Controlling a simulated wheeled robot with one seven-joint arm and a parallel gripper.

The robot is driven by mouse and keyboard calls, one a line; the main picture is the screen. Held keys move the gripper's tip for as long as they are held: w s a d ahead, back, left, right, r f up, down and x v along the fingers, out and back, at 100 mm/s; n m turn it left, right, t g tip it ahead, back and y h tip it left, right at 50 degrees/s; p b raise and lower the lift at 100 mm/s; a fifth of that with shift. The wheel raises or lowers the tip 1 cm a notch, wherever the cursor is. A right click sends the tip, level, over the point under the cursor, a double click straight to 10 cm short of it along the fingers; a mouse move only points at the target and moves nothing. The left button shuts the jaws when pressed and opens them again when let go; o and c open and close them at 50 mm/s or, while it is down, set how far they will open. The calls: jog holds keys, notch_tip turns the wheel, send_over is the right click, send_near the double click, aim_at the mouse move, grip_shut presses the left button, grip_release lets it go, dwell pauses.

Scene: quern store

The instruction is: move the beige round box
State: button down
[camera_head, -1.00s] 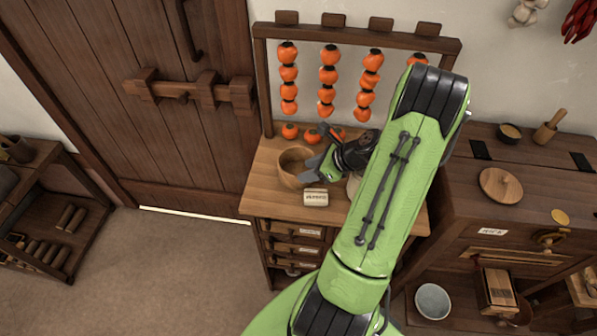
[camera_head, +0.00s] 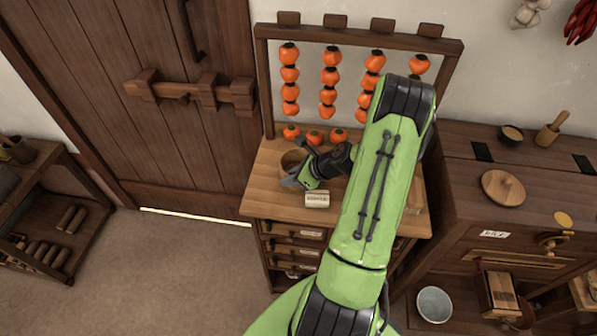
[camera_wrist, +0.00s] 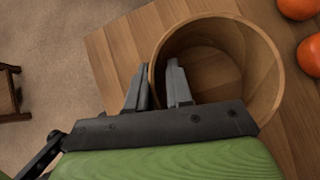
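The beige round box (camera_head: 292,158) is an open, round wooden vessel near the left end of the wooden cabinet top (camera_head: 262,197). In the wrist view its wall (camera_wrist: 262,75) and empty inside show clearly, and it stands upright. My gripper (camera_head: 292,182) is at its near left side in the head view. In the wrist view my gripper (camera_wrist: 158,68) has one finger outside the wall and one inside. The fingers are close together with the wall between them, and look shut on it. My gripper hides part of the box in the head view.
A darker chest (camera_head: 470,190) stands to the right.

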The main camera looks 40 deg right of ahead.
dwell(0.3)
notch_tip(320, 180, up, 10)
jog(key=p, duration=0.1)
jog(key=shift+p, duration=0.3)
notch_tip(320, 180, up, 7)
jog(key=p, duration=0.6)
jog(key=w+a+b, duration=0.3)
jog(key=a, duration=0.8)
jog(key=w+a+m+h+b, duration=0.1)
jog(key=w+a+b, duration=0.1)
jog(key=a, duration=0.9)
jog(key=shift+w+a+f+b, duration=0.15)
jog(key=shift+w+a+b, duration=0.25)
jog(key=shift+b, duration=0.15)
jog(key=shift+d, duration=0.15)
